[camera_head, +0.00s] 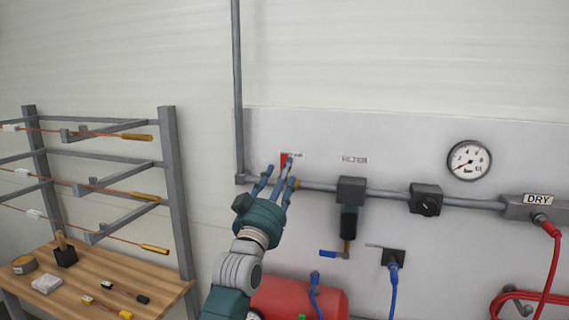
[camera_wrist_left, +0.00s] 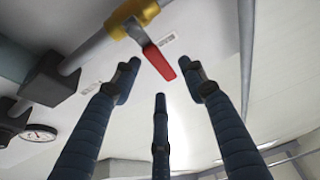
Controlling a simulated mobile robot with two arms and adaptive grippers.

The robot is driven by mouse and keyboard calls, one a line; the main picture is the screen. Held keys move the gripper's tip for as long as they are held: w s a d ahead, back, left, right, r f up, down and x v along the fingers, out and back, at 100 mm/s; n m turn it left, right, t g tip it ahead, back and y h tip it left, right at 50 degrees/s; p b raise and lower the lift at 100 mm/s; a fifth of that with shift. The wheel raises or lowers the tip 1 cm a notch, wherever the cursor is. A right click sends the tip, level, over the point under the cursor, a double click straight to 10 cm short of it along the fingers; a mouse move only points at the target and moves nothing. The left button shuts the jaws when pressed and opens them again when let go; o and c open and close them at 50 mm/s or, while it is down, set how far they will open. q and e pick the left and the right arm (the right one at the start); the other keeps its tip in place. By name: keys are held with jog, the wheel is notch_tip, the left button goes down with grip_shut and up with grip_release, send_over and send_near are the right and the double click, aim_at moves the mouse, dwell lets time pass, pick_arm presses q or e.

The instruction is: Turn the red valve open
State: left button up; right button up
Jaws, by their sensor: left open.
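The valve's red lever handle (camera_head: 284,159) shows in the head view just above my left gripper's fingertips, pointing up. In the left wrist view, the red handle (camera_wrist_left: 159,62) on its grey metal lever slants away from the yellow valve body (camera_wrist_left: 133,14) on the pipe. The yellow body (camera_head: 294,184) is partly hidden behind my fingers in the head view. My left gripper (camera_head: 277,177) is open, its fingers spread and nothing between them. In the left wrist view the gripper (camera_wrist_left: 161,86) has its fingers around the red tip's direction; contact cannot be told.
A grey pipe (camera_head: 320,187) runs along the panel to a filter (camera_head: 351,190), a black regulator knob (camera_head: 425,199) and a DRY block (camera_head: 520,207). A gauge (camera_head: 469,160) hangs above. A red tank (camera_head: 298,298) sits below. A wooden bench (camera_head: 110,277) and rack stand left.

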pick_arm(q)
jog(key=shift+p+x, duration=0.3)
jog(key=shift+x, duration=1)
grip_shut()
